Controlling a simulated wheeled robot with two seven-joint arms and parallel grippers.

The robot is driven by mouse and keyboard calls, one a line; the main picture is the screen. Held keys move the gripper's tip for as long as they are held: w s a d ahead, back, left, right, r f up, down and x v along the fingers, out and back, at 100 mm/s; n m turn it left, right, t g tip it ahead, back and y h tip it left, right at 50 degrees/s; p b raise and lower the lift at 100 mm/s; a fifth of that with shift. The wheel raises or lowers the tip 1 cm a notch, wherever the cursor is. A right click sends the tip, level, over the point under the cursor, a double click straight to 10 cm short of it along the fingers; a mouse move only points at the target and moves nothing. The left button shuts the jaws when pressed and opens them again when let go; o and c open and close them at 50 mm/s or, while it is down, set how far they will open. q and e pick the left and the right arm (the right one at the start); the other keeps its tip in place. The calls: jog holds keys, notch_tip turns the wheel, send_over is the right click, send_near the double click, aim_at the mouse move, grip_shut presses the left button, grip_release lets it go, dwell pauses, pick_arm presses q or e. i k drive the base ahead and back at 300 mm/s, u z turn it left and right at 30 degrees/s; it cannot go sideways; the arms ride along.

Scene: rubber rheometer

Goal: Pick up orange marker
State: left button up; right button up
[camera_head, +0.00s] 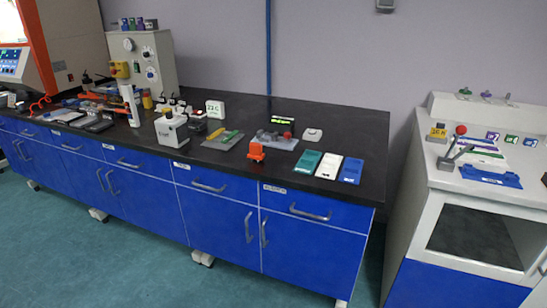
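I cannot make out an orange marker for certain. Small thin pieces in yellow, green and orange tones lie on a grey mat (210,144) near the middle of the black bench; they are too small to tell apart. A bright orange block-like thing (256,152) stands near the bench's front edge, right of that mat. Orange and red items also lie in the clutter at the bench's far left, where a coiled orange cord (40,104) shows. Neither of my grippers is in view.
The black bench (345,130) has blue cabinets below. Green, white and blue trays (326,166) lie near its right end. A white scale-like device (170,128) and a tall grey machine (145,60) stand left. A white machine (480,190) stands right, across a gap. Green floor is clear in front.

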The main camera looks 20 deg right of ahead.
aim_at(255, 149)
jog(key=z, duration=0.55)
jog(key=i, duration=0.65)
jog(key=z, duration=0.35)
